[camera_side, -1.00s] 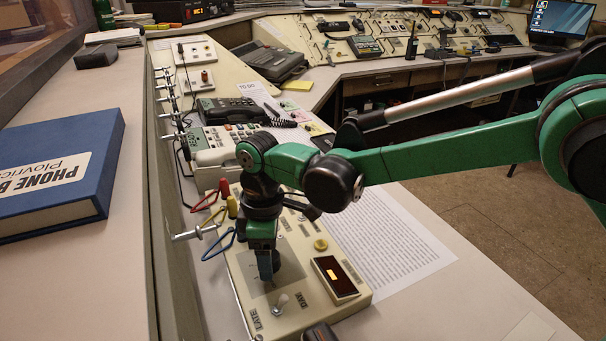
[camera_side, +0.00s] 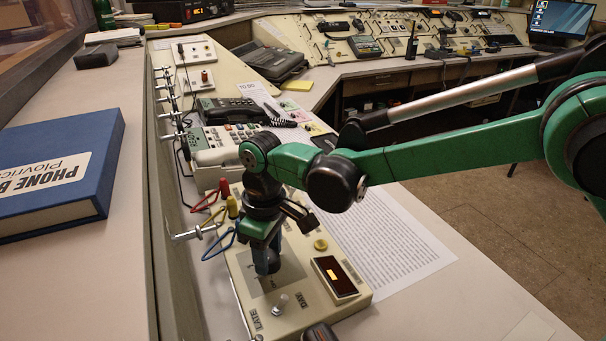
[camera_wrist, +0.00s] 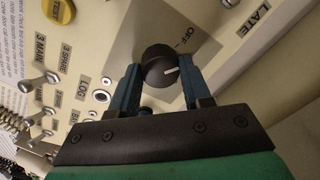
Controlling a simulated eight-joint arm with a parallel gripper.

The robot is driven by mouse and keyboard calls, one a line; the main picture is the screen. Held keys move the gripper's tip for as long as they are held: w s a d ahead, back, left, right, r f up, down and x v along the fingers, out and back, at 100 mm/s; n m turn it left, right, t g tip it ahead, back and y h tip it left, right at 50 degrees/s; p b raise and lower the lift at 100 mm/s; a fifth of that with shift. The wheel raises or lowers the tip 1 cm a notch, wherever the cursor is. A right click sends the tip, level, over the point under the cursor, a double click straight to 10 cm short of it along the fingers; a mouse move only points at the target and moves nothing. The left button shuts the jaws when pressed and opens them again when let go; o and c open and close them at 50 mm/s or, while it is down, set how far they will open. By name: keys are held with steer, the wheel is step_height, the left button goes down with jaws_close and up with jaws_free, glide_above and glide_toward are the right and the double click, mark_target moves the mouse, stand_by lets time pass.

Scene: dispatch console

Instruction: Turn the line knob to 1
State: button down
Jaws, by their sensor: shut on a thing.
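The line knob (camera_wrist: 158,58) is round and black, on the cream control box (camera_side: 235,272). In the wrist view it sits between the two blue fingers of my gripper (camera_wrist: 161,80), one on each side. The jaws are shut on it. Its white pointer mark points to the right in that view, away from the printed OFF label (camera_wrist: 183,39). In the side view my gripper (camera_side: 267,262) stands upright over the grey plate of the box and mostly hides the knob. I cannot read a 1 mark.
A toggle switch (camera_side: 281,302) stands just in front, between the DAY and LATE labels. A dark display with an orange light (camera_side: 335,279) and a yellow button (camera_side: 321,245) lie to the right. Red, yellow and blue cables (camera_side: 222,243) loop behind on the left.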

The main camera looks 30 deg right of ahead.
mark_target(271, 253)
steer(key=m, duration=0.5)
steer(key=shift+m, duration=0.3)
stand_by(0.4)
steer(key=shift+c, duration=1.9)
jaws_free()
steer(key=shift+d+r, duration=0.2)
steer(key=shift+r, duration=2.6)
